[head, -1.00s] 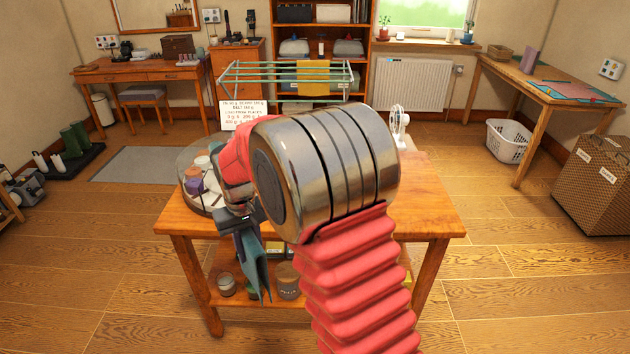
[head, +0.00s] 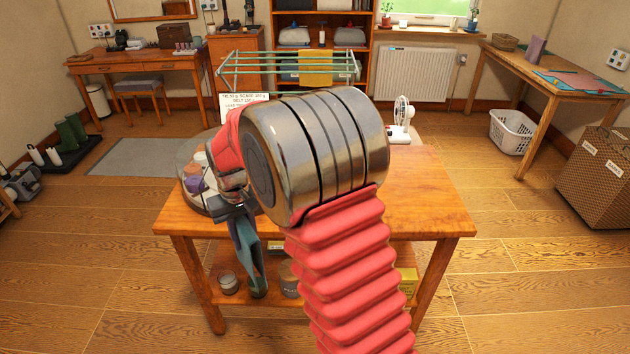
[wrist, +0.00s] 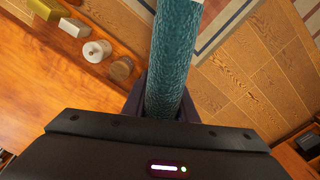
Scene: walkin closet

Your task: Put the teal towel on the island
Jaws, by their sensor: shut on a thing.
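The teal towel (head: 249,255) hangs down from my gripper (head: 232,212) in front of the wooden island (head: 425,200). In the wrist view the towel (wrist: 173,55) runs out from between the dark jaws, which are shut on it. My gripper is at the near left edge of the island top, and the towel hangs in front of the lower shelf. My arm hides the middle of the island top. The right part of the top is bare.
A round tray (head: 190,188) with small items stands on the island's left. A white fan (head: 401,118) and a sign (head: 240,105) stand toward its far side. Jars (head: 228,283) sit on the lower shelf. A drying rack (head: 290,68) with a yellow towel (head: 315,68) stands behind.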

